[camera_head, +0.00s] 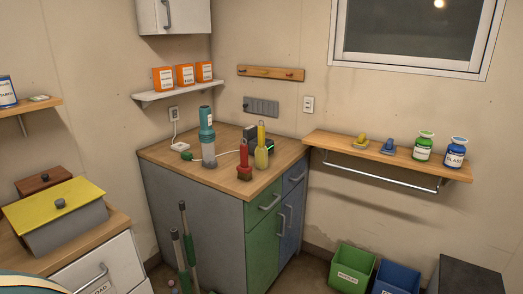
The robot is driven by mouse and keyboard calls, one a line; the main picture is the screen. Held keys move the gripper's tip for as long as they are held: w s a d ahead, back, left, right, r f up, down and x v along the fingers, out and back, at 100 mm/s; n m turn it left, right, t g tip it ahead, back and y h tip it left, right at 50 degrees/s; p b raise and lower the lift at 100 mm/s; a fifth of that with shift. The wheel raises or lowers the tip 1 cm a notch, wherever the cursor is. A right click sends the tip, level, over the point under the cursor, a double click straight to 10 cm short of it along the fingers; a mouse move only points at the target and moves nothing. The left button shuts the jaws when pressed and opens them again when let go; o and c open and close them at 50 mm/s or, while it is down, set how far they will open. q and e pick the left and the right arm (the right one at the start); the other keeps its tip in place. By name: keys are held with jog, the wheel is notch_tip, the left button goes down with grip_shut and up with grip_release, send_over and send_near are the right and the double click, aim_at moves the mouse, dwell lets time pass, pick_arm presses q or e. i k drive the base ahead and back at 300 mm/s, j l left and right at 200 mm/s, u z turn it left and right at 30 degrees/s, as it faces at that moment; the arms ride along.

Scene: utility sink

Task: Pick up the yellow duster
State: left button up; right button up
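The yellow item that looks most like the duster (261,149) stands upright on the wooden corner counter (165,151). It has a slim yellow handle above a wider, olive-yellow lower part. A similar red item (244,164) stands close in front of it, to the left. A small yellow object (361,141) lies on the right wall shelf; its kind is too small to tell. Neither of my grippers is in view.
A tall teal and grey device (207,137) stands left on the counter, with a dark box (250,133) behind. Green-handled poles (187,240) lean before the cabinet. A yellow-lidded box (55,210) sits on the left cabinet. Green (352,267) and blue (397,278) bins stand at lower right.

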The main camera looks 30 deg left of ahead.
aim_at(260, 153)
jog(key=i+l, duration=0.1)
jog(key=i, duration=0.55)
jog(key=i+u, duration=0.1)
jog(key=i, duration=0.55)
